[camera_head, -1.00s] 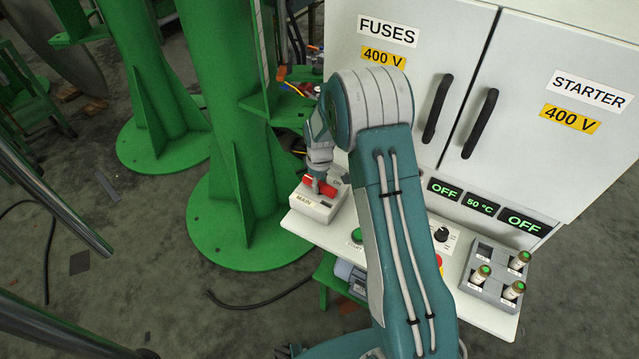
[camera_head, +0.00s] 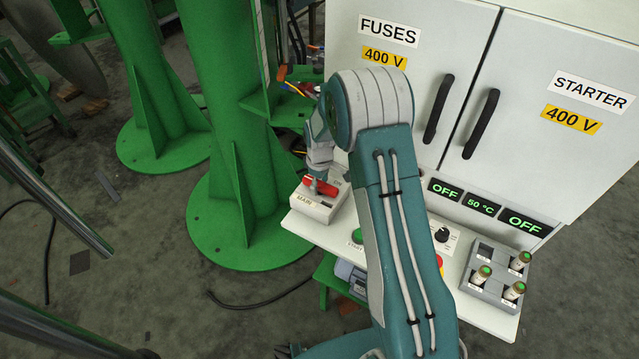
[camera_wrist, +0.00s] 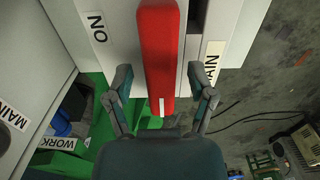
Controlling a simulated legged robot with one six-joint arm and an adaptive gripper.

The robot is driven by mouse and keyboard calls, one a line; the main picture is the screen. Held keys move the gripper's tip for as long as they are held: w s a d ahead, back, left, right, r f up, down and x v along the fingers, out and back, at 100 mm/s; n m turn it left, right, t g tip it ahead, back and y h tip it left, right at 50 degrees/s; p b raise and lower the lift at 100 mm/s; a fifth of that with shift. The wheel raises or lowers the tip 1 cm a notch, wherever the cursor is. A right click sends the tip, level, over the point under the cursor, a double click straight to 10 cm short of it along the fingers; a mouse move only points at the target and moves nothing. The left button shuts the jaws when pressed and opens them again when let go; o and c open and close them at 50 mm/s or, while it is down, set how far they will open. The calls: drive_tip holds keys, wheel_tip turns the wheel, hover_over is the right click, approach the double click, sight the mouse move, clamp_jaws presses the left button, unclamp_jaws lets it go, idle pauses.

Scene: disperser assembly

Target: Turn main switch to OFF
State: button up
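The main switch is a white box (camera_head: 312,207) labelled MAIN at the left end of the white shelf, with a red handle (camera_head: 322,187) on top. In the wrist view the red handle (camera_wrist: 160,45) runs between my two fingers, with a gap on each side. An ON label (camera_wrist: 97,26) lies left of the handle and a MAIN label (camera_wrist: 212,62) to its right. My gripper (camera_wrist: 160,74) is open around the handle; it also shows over the switch in the head view (camera_head: 317,178). My arm hides part of the shelf.
The cabinet (camera_head: 410,80) with FUSES and STARTER doors stands behind the shelf. Displays (camera_head: 492,205) read OFF, 50 °C and OFF. A black knob (camera_head: 441,235) and a grey fuse holder (camera_head: 496,280) are to the right. A green column (camera_head: 225,130) stands close on the left.

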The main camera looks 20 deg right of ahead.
sight(319, 183)
drive_tip(key=shift+r, duration=0.15)
wheel_tip(319, 183, up, 12)
drive_tip(key=shift+f, duration=0.2)
idle(0.6)
